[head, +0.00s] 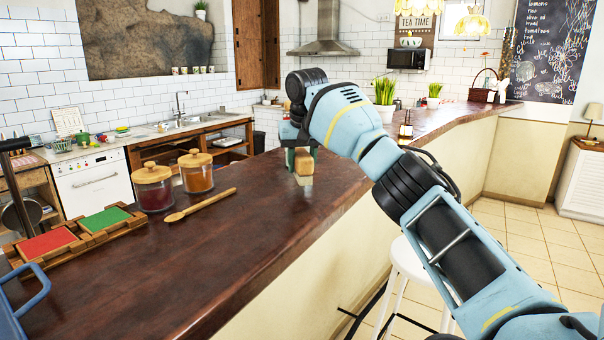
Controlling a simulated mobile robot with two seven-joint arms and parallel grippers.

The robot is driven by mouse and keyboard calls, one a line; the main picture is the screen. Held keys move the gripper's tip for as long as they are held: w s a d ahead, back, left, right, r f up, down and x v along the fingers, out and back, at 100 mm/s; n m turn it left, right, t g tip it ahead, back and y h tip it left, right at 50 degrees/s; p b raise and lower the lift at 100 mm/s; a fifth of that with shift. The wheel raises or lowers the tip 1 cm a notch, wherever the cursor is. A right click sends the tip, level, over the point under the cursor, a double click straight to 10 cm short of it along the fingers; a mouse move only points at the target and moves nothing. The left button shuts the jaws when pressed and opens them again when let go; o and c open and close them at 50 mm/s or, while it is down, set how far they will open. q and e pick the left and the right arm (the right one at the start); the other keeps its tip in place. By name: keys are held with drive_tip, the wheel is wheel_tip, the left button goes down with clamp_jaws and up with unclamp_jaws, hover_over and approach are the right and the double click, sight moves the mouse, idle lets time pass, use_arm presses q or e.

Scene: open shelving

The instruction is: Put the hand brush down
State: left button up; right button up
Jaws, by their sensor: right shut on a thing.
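The hand brush (303,166) shows as a small block with a wooden-brown upper part and a paler lower part. It is upright at the dark wooden counter (250,236), near the edge on the stool side. My right gripper (299,152) points down from above and is shut on the brush. The brush's lower end is at the counter surface; I cannot tell whether it touches. Part of the brush is hidden by the gripper fingers. My left gripper is out of view.
Two lidded jars (196,171) and a wooden spoon (201,205) lie to the left on the counter. A wooden tray with red and green panels (128,224) is farther left. Potted grass (385,98) and bottles (406,127) stand behind my arm. The near counter is clear.

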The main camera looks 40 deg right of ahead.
drive_tip(key=shift+f, duration=1.5)
drive_tip(key=shift+f, duration=0.1)
drive_tip(key=o, duration=0.9)
drive_tip(key=v, duration=1.2)
